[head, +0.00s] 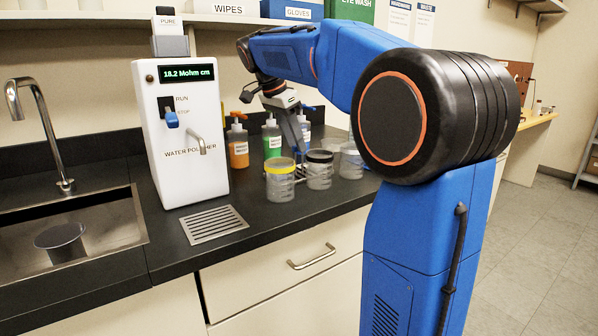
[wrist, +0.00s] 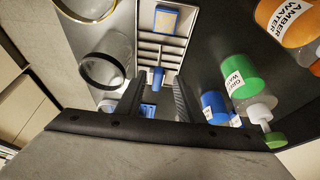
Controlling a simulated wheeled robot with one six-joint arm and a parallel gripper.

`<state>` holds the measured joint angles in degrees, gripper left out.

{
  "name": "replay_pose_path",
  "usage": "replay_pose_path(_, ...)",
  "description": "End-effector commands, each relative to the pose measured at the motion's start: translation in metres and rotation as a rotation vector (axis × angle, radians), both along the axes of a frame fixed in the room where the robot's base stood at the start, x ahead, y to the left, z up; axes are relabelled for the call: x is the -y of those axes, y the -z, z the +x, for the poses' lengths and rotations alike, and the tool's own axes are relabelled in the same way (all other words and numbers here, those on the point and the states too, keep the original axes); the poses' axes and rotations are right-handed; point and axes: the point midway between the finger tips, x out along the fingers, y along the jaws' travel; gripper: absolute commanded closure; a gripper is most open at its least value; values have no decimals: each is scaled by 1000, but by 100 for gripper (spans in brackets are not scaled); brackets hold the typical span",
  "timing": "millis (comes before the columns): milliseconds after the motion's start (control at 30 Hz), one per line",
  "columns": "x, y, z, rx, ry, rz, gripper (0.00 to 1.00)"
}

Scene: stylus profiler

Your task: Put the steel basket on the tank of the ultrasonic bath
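My gripper (head: 302,147) reaches down over the dark counter, behind the clear jars and next to the coloured bottles. In the wrist view its two dark fingers (wrist: 157,92) stand apart, with a clear gap between them. In that gap and beyond it shows a pale tray-like thing with compartments (wrist: 147,57) and small blue parts (wrist: 157,75). I cannot tell whether the fingers touch any of it. I cannot make out the steel basket or the ultrasonic bath for certain in either view.
A yellow-lidded jar (head: 280,183), a black-lidded jar (head: 319,172) and another clear jar (head: 351,163) stand close in front of my gripper. Orange (head: 238,148) and green (head: 272,140) bottles stand behind. The water polisher (head: 182,130) and sink (head: 70,235) are left.

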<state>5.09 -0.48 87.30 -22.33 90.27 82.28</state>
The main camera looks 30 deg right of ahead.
Motion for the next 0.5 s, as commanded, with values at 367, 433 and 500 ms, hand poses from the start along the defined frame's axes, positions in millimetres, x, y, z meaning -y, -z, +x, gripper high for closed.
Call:
replay_pose_path(367,13,27,-2,-1,1,0,66)
replay_pose_path(433,18,36,-3,-1,1,0,66)
replay_pose_path(500,22,45,-4,-1,2,0,66)
